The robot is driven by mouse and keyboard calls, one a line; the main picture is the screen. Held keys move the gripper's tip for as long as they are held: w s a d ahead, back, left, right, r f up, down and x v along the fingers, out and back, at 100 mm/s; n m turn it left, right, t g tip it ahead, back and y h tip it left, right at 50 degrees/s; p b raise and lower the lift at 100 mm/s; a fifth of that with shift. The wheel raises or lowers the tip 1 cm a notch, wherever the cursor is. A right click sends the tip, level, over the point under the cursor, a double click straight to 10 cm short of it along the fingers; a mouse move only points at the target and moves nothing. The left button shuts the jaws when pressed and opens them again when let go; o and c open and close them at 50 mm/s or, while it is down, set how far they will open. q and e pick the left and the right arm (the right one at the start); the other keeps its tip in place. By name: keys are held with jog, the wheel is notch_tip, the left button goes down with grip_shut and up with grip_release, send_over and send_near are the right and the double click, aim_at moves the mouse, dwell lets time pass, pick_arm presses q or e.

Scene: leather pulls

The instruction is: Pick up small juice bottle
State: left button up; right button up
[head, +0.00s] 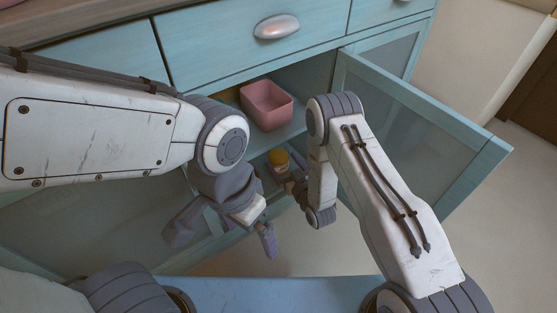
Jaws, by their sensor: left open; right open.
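A small object with an orange-yellow top (279,158), which looks like the juice bottle, stands inside the open cabinet below the shelf. Its lower part is mostly hidden by my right gripper. My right gripper (286,181) is open, right at the object. I cannot tell whether its fingers are around it or only beside it. My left gripper (222,242) is open and empty, lower and to the left in front of the cabinet, with its fingers spread wide.
A pink bin (267,105) sits on the cabinet shelf above the object. A glass-panelled cabinet door (420,140) stands open to the right of my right arm. Closed blue drawers (225,45) with a metal handle (277,27) lie above the opening.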

aim_at(278, 156)
jog(key=b+x, duration=0.2)
jog(key=x, duration=0.2)
jog(key=shift+d+f, duration=0.1)
jog(key=shift+f, duration=0.05)
grip_shut()
